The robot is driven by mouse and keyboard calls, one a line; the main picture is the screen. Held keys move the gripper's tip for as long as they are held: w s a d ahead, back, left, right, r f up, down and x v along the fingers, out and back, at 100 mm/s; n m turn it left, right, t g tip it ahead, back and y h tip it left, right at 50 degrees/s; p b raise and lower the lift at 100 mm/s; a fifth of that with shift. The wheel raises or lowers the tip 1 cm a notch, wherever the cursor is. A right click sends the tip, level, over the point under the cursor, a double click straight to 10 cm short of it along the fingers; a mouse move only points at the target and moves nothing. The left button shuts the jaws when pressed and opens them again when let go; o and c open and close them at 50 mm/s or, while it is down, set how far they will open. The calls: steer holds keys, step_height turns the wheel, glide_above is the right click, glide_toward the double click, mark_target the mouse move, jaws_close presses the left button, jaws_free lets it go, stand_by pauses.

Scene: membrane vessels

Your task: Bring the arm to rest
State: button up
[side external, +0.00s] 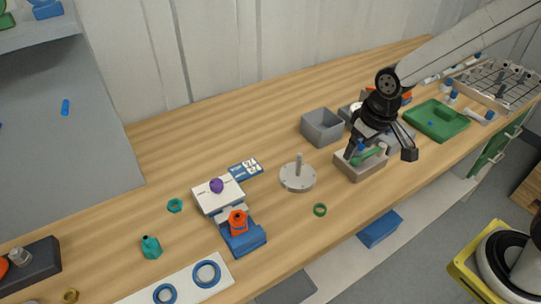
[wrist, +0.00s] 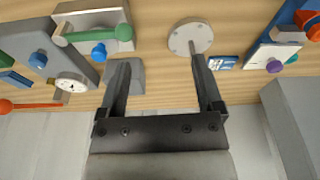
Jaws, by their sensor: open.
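My gripper (side external: 383,148) is open and empty at the right of the side external view. The green-handled piece (wrist: 112,34) lies beyond the left finger there. A grey disc with an upright post (wrist: 190,38) is near the right finger; whether they touch cannot be told.
A grey open box (side external: 322,128) stands left of my gripper, and a green tray (side external: 436,119) to its right. Clear wood lies at the back left.

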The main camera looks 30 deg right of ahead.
steer(key=s+d+f+m, duration=0.1)
steer(key=s+d, duration=0.2)
steer(key=s, duration=0.4)
steer(key=shift+d, duration=0.15)
steer(key=shift+f, duration=0.1)
stand_by(0.6)
